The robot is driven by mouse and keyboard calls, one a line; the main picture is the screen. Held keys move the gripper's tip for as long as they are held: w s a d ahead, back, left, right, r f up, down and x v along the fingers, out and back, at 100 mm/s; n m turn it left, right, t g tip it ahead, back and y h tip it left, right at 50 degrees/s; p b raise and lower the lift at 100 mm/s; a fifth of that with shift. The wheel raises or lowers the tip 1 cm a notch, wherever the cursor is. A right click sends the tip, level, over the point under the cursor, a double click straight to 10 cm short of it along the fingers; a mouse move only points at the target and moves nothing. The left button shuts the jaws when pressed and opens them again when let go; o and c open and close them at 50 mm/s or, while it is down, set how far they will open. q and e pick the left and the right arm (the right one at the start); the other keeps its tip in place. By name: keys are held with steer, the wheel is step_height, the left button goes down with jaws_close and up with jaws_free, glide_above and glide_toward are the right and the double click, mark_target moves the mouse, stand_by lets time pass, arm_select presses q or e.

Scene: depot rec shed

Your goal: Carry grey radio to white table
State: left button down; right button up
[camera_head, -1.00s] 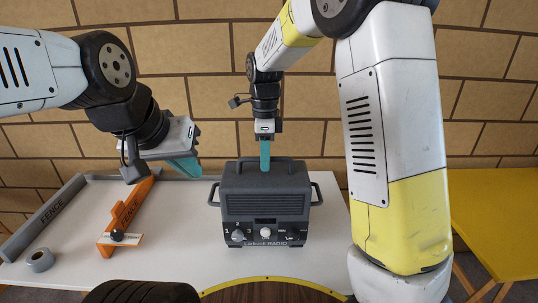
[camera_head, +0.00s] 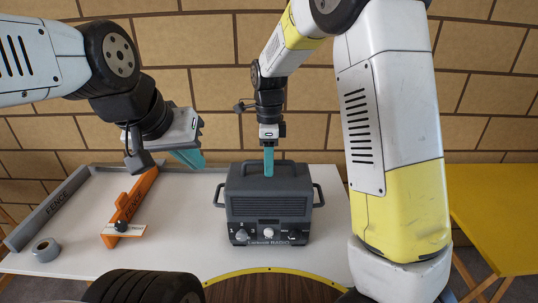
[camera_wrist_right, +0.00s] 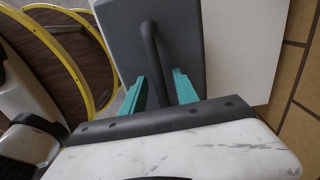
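The grey radio (camera_head: 268,208) is upright over the white table (camera_head: 190,240), apparently standing on it. It has a top handle, two side handles and knobs on its front. My right gripper (camera_head: 269,162) reaches down to the top handle. In the right wrist view, its teal fingers (camera_wrist_right: 160,90) stand apart on either side of the handle (camera_wrist_right: 152,45), with a gap visible. The radio body (camera_wrist_right: 185,45) lies beyond them. My left gripper (camera_head: 188,158) hangs above the table left of the radio. Its fingers overlap, so its opening is unclear.
An orange tool (camera_head: 130,208) and a grey tape roll (camera_head: 46,249) lie on the table's left part. A grey fence (camera_head: 50,210) borders its left and back. A yellow table (camera_head: 495,215) stands right. A round brown table with yellow rim (camera_head: 270,273) is in front.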

step_height(320, 180, up, 12)
steer(key=s+d+r+n+t+y, duration=0.3)
steer(key=s+d+r+n, duration=0.2)
steer(key=s+d+n, duration=0.45)
steer(key=s+d+f+n+t, duration=0.3)
steer(key=s+d+n, duration=0.2)
steer(key=s+n, duration=0.4)
steer(key=shift+s+t+h, duration=0.4)
steer(key=shift+s, duration=0.25)
